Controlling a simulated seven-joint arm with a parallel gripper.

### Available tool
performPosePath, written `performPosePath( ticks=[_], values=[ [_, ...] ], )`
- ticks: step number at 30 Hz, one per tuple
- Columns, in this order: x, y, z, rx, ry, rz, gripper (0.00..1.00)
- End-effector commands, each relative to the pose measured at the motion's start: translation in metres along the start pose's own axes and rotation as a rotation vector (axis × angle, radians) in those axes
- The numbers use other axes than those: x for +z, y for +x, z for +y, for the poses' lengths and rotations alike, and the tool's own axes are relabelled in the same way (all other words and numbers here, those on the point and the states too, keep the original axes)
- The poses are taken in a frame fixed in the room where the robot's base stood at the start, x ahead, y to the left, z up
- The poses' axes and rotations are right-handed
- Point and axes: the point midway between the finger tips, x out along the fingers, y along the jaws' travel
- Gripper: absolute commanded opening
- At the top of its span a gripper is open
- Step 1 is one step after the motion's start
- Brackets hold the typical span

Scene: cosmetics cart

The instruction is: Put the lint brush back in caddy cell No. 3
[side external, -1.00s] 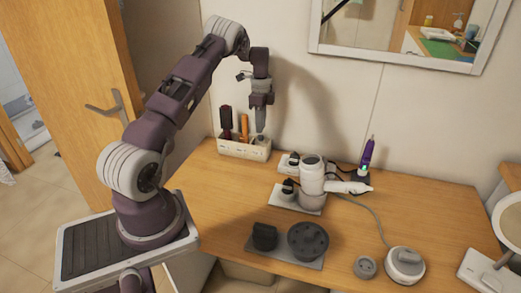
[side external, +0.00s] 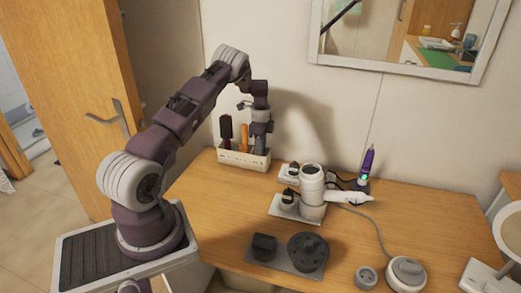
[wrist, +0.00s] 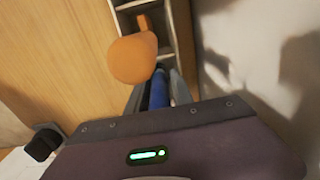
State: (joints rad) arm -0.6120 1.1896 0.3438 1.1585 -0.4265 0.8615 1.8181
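The caddy (side external: 240,158) is a cream box with several cells, standing at the back left of the table against the wall; it also shows in the wrist view (wrist: 171,20). My gripper (side external: 262,143) is above its right end, pointing down. In the wrist view my gripper (wrist: 156,95) is shut on a slim blue handle (wrist: 158,88), which I take to be the lint brush. Its lower part is at the caddy's right end, but whether it is inside a cell is hidden. Cell numbers cannot be read.
A dark brush (side external: 226,130) and an orange-handled tool (side external: 245,138) stand in the caddy, left of my gripper; the orange handle (wrist: 133,58) is close to my fingers. A white hair dryer (side external: 312,185) and purple device (side external: 367,165) stand to the right. The wall is close behind.

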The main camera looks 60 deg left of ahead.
Motion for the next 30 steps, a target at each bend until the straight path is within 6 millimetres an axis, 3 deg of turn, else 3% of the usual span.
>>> performPosePath(
  ticks=[5,15,20,23,26,29,30],
  values=[
    [0.000,-0.012,-0.001,-0.004,0.000,0.001,0.27],
    [0.000,-0.100,-0.001,-0.004,0.000,0.001,0.27],
    [-0.001,-0.121,0.000,-0.002,0.000,0.001,0.27],
    [-0.015,-0.147,0.008,-0.021,-0.038,0.014,0.27],
    [-0.054,-0.207,0.040,-0.069,-0.145,0.056,0.27],
    [-0.099,-0.273,0.105,-0.112,-0.279,0.123,0.27],
    [-0.112,-0.296,0.138,-0.125,-0.331,0.152,0.27]
  ],
)
